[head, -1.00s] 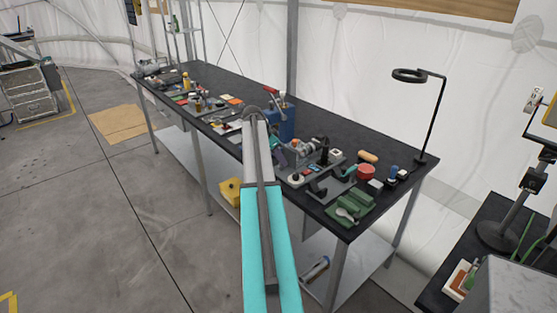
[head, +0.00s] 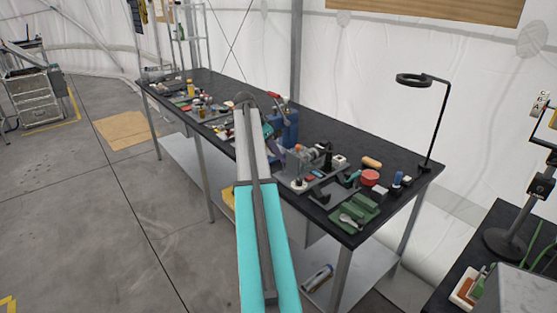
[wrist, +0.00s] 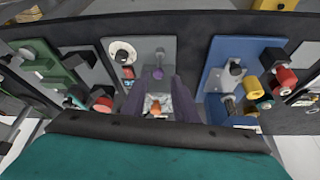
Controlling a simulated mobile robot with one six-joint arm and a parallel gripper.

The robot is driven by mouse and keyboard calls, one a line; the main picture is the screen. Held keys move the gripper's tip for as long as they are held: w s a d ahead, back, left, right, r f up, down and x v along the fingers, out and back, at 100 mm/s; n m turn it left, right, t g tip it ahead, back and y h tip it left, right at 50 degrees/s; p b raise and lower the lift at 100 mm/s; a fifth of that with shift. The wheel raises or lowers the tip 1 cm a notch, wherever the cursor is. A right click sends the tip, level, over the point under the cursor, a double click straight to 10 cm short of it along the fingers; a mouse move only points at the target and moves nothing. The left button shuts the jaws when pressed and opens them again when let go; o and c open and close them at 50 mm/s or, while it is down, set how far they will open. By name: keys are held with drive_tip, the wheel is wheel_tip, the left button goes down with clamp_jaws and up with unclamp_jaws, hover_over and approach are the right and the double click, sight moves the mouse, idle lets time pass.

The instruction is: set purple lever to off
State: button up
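In the wrist view a small dark purple knob (wrist: 158,73) stands on a grey board (wrist: 142,47). It looks like the purple lever; its setting is too small to read. My gripper (wrist: 159,97) is open, with its two dark purplish fingers left and right over the near part of this board. The knob is just beyond the fingertips, and nothing is visibly held. An orange-tipped part (wrist: 155,109) shows between the fingers. In the head view my gripper (head: 279,155) is low over the table beside the board, partly hidden by my arm.
The black table (head: 330,135) is crowded. A blue board (wrist: 218,80) with red and yellow parts stands right of my gripper in the wrist view, a green fixture (wrist: 42,58) left. A black lamp (head: 436,120) rises at the table's right end.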

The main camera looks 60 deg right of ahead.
drive_tip(key=shift+b+v, duration=0.5)
drive_tip(key=shift+v, duration=2.25)
